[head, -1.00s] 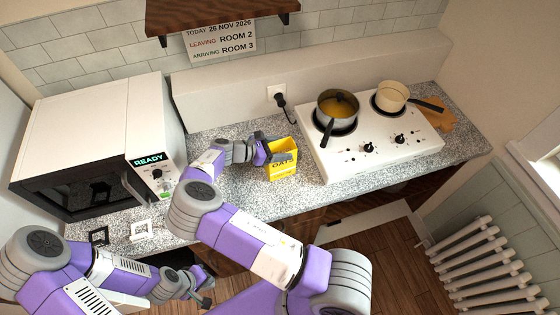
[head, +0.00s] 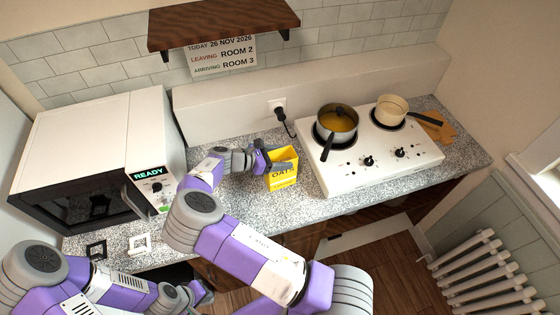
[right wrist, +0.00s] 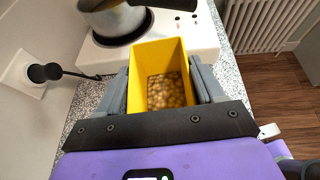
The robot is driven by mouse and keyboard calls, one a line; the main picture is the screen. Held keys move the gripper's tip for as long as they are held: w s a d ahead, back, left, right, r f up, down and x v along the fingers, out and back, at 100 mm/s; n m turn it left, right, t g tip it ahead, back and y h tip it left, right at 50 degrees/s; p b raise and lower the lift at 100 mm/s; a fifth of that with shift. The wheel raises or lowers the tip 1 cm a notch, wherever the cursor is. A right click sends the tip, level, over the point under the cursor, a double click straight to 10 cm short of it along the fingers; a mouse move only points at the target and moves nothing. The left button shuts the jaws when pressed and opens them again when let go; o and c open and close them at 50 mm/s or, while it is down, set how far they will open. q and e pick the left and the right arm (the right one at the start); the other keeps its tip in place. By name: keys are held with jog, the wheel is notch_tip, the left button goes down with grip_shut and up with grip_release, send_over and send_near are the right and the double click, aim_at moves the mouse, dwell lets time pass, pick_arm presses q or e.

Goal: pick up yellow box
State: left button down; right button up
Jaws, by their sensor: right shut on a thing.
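The yellow box (head: 283,176), lettered "OATS", stands upright on the speckled counter left of the hob. In the right wrist view the open-topped yellow box (right wrist: 160,78) has round brown pieces inside. My right gripper (head: 278,160) is shut on it, with one finger against each side wall, as the fingers also show in the right wrist view (right wrist: 163,92). I cannot tell whether the box's base touches the counter. My left gripper (head: 205,296) is low at the front, below the counter edge and apart from the box; its finger gap is not clear.
A microwave (head: 95,150) stands left. A plugged socket (head: 278,107) and its cord are behind. A wooden shelf (head: 222,25) hangs above.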

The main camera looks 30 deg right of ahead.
notch_tip(320, 180, up, 7)
dwell(0.6)
jog(key=shift+r, duration=0.15)
